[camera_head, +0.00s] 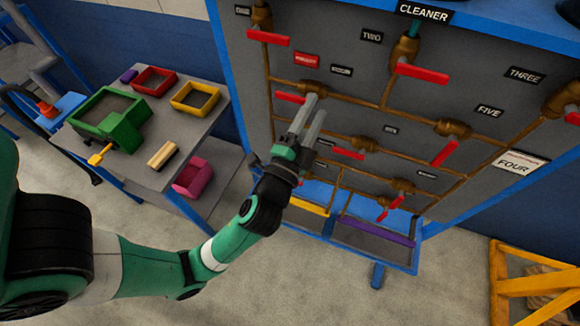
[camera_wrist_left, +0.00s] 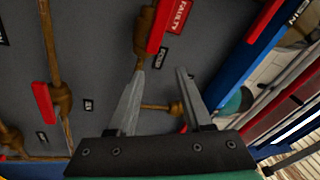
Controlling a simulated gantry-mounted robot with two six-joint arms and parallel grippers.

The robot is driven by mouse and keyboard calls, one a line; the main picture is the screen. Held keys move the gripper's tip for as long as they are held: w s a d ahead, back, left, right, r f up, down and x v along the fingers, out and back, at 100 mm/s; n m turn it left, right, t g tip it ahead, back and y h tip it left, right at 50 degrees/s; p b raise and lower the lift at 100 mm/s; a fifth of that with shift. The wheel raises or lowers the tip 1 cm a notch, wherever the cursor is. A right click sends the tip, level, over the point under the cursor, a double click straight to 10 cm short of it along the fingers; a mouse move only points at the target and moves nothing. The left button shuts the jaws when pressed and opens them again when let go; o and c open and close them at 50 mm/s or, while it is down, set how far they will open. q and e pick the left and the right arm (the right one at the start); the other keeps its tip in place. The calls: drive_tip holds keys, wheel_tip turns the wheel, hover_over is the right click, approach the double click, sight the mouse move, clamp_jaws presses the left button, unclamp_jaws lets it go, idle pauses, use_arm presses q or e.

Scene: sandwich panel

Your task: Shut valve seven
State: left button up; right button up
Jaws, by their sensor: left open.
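Brass valves with red lever handles are mounted on a grey panel (camera_head: 240,62). I cannot read a label for valve seven; several small black labels are too blurred to tell. My left gripper (camera_head: 312,106) is open and empty in front of the panel, just below the brass valve (camera_head: 312,87) under the red tag (camera_head: 306,60). In the left wrist view, my fingertips (camera_wrist_left: 160,72) are spread below a red handle (camera_wrist_left: 157,28) beside the red tag (camera_wrist_left: 180,14). A brass fitting (camera_wrist_left: 178,107) shows between the fingers. My right gripper is out of view.
Labels TWO (camera_head: 372,37), THREE (camera_head: 525,75), FIVE (camera_head: 489,112) and FOUR (camera_head: 514,167) mark other parts of the panel. A side table (camera_head: 190,131) at left holds a green bin (camera_head: 82,123), a red bin and a yellow bin. A yellow crate (camera_head: 495,275) stands at lower right.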

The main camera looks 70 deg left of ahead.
use_arm(q)
drive_tip(key=s+a+f+m+g+b, duration=0.1)
drive_tip(key=s+f+b, duration=0.2)
drive_tip(key=f, duration=0.6)
drive_tip(key=s+a+f+m+g+b, duration=0.1)
drive_tip(key=s+f+b, duration=0.25)
drive_tip(key=f, duration=0.55)
drive_tip(key=s+f+m+g+b, duration=0.1)
drive_tip(key=s+f+b, duration=0.25)
drive_tip(key=f, duration=0.55)
drive_tip(key=p+x, duration=0.1)
drive_tip(key=x, duration=1.1)
drive_tip(key=shift+w+f+h, duration=0.3)
drive_tip(key=shift+w+f, duration=0.1)
drive_tip(key=shift+w, duration=0.15)
clamp_jaws()
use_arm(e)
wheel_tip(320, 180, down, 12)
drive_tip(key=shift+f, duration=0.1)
